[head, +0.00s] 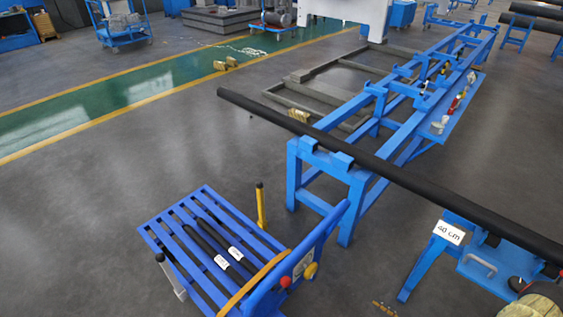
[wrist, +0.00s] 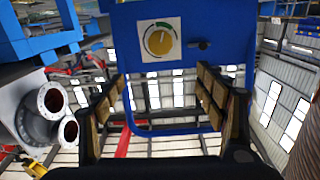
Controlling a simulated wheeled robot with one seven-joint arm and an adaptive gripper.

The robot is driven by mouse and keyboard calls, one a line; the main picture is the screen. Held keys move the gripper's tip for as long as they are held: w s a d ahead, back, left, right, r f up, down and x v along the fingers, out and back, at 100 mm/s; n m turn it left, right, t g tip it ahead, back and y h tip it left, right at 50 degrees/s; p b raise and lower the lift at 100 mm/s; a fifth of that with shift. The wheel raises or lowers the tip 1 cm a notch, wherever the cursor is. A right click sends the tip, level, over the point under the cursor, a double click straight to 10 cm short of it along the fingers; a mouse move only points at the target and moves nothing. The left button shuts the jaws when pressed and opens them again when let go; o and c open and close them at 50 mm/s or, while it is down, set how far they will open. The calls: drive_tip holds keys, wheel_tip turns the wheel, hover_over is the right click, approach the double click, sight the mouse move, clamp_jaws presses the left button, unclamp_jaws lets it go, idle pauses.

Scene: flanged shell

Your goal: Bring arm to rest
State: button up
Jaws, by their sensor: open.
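My gripper (wrist: 163,82) shows in the wrist view, with one dark finger with brown pads on each side. The fingers are wide apart and nothing is between them. Behind them is a blue panel (wrist: 215,22) with a yellow dial (wrist: 160,40) on a white plate. A grey flanged shell (wrist: 38,115) with round pipe openings is at the left of the wrist view, apart from the fingers. I cannot make out my gripper in the head view.
In the head view a long black pipe (head: 330,142) lies across a blue stand (head: 300,172). A blue slatted cart (head: 165,232) holds dark bars (head: 205,240). A "40 cm" sign (head: 449,232) is at the right. Grey floor (head: 90,215) at the left is clear.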

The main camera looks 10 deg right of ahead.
drive_tip(key=s+a+n+g+y, duration=0.25)
drive_tip(key=a+n, duration=0.25)
drive_tip(key=n, duration=0.6)
drive_tip(key=s+r+n+g, duration=0.6)
drive_tip(key=r+n+g, duration=0.2)
drive_tip(key=n, duration=1.3)
drive_tip(key=w+r+n+g+h, duration=0.2)
drive_tip(key=r+n+h, duration=0.4)
drive_tip(key=r+n, duration=0.65)
drive_tip(key=w+r+n+g+h, duration=0.3)
drive_tip(key=r+n+h, duration=0.3)
drive_tip(key=r+n, duration=0.7)
drive_tip(key=a+r+n+t+h, duration=0.1)
drive_tip(key=a+r+n+t, duration=0.6)
drive_tip(key=a+r, duration=0.7)
drive_tip(key=shift+r, duration=0.85)
